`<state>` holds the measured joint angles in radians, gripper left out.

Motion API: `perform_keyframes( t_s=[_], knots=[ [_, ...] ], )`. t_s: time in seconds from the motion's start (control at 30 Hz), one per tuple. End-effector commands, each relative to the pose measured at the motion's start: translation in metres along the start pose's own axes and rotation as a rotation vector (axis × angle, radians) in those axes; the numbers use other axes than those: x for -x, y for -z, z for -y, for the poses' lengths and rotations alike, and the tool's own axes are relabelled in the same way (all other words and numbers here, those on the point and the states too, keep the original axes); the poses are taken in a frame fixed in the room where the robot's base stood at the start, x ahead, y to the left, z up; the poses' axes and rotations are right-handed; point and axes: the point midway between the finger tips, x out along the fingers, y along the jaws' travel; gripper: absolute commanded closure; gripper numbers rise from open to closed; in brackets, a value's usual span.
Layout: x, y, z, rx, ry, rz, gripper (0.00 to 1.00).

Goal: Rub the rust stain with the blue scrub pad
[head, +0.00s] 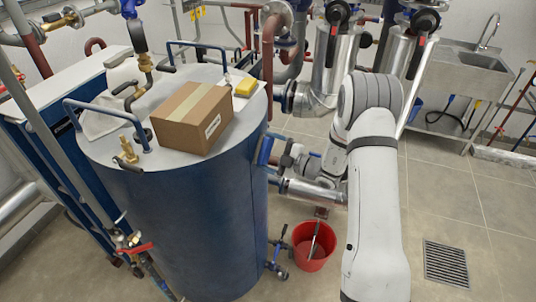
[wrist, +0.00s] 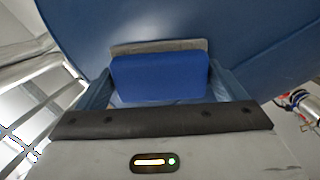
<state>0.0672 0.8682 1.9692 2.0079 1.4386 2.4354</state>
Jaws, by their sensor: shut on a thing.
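My gripper (head: 272,155) is shut on the blue scrub pad (wrist: 160,78), which sits between the two fingers in the wrist view. The pad has a grey layer along its far edge, facing the blue tank (head: 190,225). In the head view the pad (head: 265,151) shows as a small blue block at the tank's upper right side. The pad is at or very near the tank wall (wrist: 265,45); I cannot tell whether it touches. I see no rust stain in either view; the pad or the tank's curve may hide it.
A cardboard box (head: 192,117) and a yellow sponge (head: 246,87) lie on the tank top, among blue handles and brass valves. A red bucket (head: 314,246) stands on the floor beside the tank. A steel sink (head: 470,62) is at the back right. Floor at right is clear around a drain grate (head: 446,263).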

Motion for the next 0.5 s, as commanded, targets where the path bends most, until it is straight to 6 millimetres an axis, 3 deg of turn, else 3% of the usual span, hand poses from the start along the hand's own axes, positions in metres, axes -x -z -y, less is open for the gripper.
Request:
perform_keyframes(
  t_s=[0.23, 0.5],
  knots=[
    [0.001, 0.003, 0.002, -0.002, 0.000, 0.000, 0.28],
    [-0.001, 0.023, 0.014, -0.002, 0.001, -0.002, 0.28]
  ],
)
